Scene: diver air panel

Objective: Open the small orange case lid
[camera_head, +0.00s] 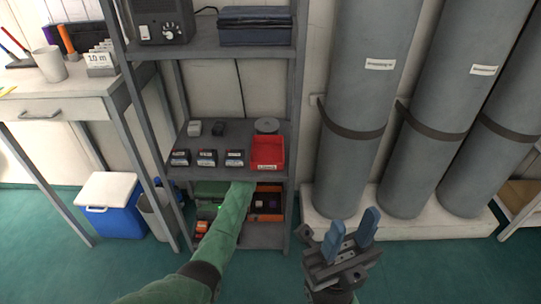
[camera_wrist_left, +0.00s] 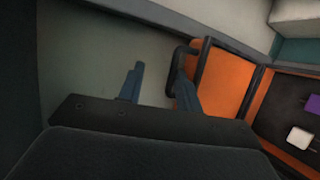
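The small orange case (camera_head: 266,217) is on the bottom shelf, partly hidden by my left arm. Its dark inside shows, with a purple piece and a white piece in the left wrist view. There the orange lid (camera_wrist_left: 222,80) stands raised from the case, with a dark handle (camera_wrist_left: 180,56) on its edge. My left gripper (camera_wrist_left: 158,90) is open, its right finger close beside the handle; whether they touch I cannot tell. In the head view this gripper is hidden.
Above the case is a shelf with a red bin (camera_head: 267,152) and several small dark boxes. A green case (camera_head: 208,189) sits to the left on the bottom shelf. Grey cylinders (camera_head: 368,90) stand at right; a blue cooler (camera_head: 110,205) is at left.

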